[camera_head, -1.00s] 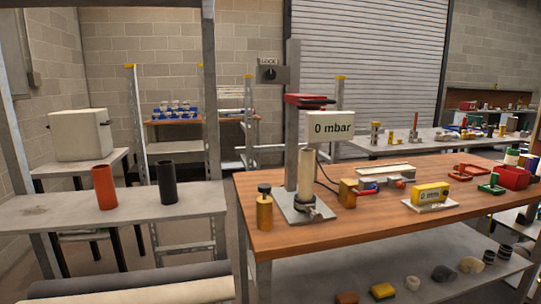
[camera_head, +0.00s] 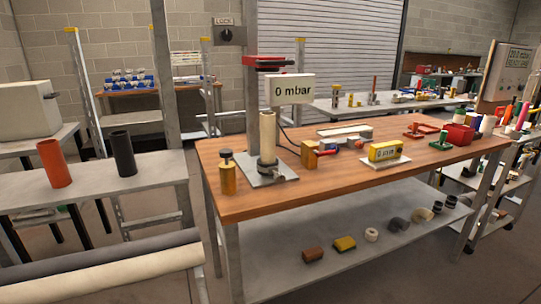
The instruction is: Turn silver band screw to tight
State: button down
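A cream upright tube (camera_head: 268,135) stands on a grey metal plate (camera_head: 285,180) on the wooden bench. A dark collar with a small silvery fitting (camera_head: 268,167) surrounds the tube's foot. It is too small to tell whether this is the silver band, and I cannot make out a screw or its setting. A display (camera_head: 291,90) reading "0 mbar" is mounted beside the tube. My gripper is not in view.
A brass bottle-like item (camera_head: 227,175) stands on the wooden bench (camera_head: 340,190) near its left corner. A brass block (camera_head: 308,153) and yellow meter (camera_head: 386,151) are to the right. Grey floor is open before the bench.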

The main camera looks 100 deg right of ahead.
aim_at(279, 178)
jog(key=k+l+z, duration=0.15)
jog(key=l+z, duration=0.15)
jog(key=z, duration=0.2)
jog(key=k+l+z, duration=0.1)
jog(key=l+z, duration=0.2)
jog(key=z, duration=0.2)
jog(key=l+z, duration=0.35)
jog(key=z, duration=0.15)
jog(key=i+l+z, duration=0.1)
jog(key=l, duration=0.2)
jog(key=i+l+z, duration=0.1)
jog(key=i+l, duration=0.05)
jog(key=l, duration=0.1)
